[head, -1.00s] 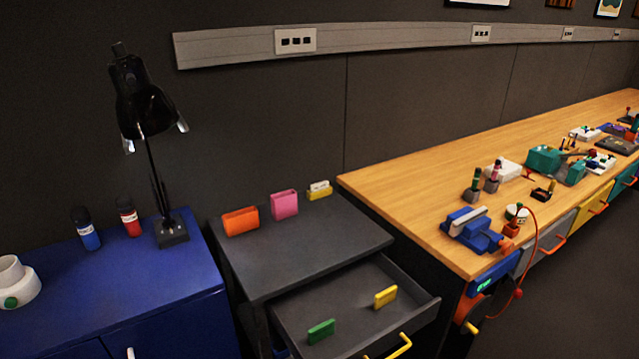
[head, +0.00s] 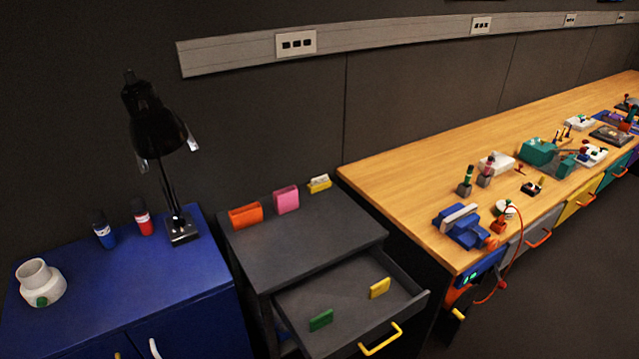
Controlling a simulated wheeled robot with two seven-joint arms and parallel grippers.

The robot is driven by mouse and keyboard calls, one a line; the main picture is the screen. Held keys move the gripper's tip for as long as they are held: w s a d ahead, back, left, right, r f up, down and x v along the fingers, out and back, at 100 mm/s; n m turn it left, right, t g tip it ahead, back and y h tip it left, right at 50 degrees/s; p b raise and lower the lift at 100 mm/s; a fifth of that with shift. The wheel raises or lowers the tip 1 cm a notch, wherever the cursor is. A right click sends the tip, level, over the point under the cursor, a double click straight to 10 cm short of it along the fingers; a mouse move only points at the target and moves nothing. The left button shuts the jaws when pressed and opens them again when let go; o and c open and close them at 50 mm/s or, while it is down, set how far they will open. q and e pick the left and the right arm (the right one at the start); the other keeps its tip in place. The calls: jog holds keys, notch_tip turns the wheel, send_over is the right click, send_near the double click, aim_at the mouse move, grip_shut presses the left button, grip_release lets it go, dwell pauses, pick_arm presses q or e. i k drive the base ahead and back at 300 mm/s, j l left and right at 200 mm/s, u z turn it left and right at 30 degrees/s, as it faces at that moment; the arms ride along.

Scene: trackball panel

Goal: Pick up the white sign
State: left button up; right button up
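No thing is clearly readable as a white sign. A small white piece (head: 319,179) shows at a yellow holder (head: 320,186) on the back right of the dark cabinet top; it may be the sign, but it is too small to tell. A pink holder (head: 286,200) and an orange holder (head: 246,216) stand to its left on the same top. Neither of my grippers is in view.
The dark cabinet's drawer (head: 350,300) is open, with a green block (head: 320,320) and a yellow block (head: 379,288) inside. A blue cabinet (head: 150,285) with a black lamp (head: 158,132) stands left. A wooden bench (head: 400,180) with several devices runs right.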

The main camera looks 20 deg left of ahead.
aim_at(321, 178)
jog(key=i+l+u, duration=0.25)
jog(key=i+l, duration=0.25)
jog(key=i+l+u, duration=0.25)
jog(key=i+l, duration=0.35)
